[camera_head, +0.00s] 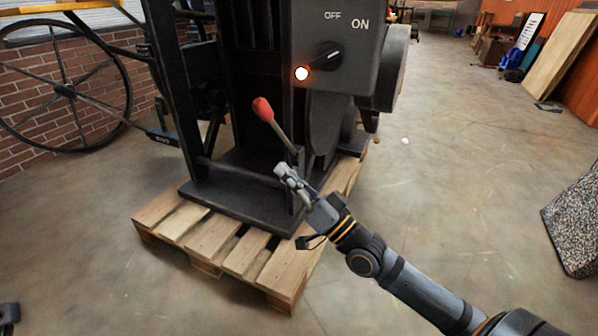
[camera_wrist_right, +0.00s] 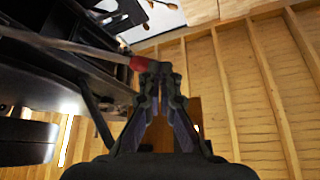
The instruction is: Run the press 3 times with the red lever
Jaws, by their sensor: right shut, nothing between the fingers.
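The black press (camera_head: 250,185) stands on a wooden pallet. Its red lever (camera_head: 263,110) has a red knob on a grey rod that slants up to the left from the press's right side. My right gripper (camera_head: 283,172) is shut and empty, below the knob and near the rod's lower end in the head view. In the right wrist view the red knob (camera_wrist_right: 139,64) shows just beyond the fingertips of my right gripper (camera_wrist_right: 152,72); I cannot tell whether they touch. The switch (camera_head: 326,56) carries OFF and ON marks, and a round light beside it glows.
The pallet (camera_head: 240,255) sticks out in front of the press. A large spoked wheel (camera_head: 75,92) stands at the left by the brick wall. A speckled block (camera_head: 578,225) is at the right edge.

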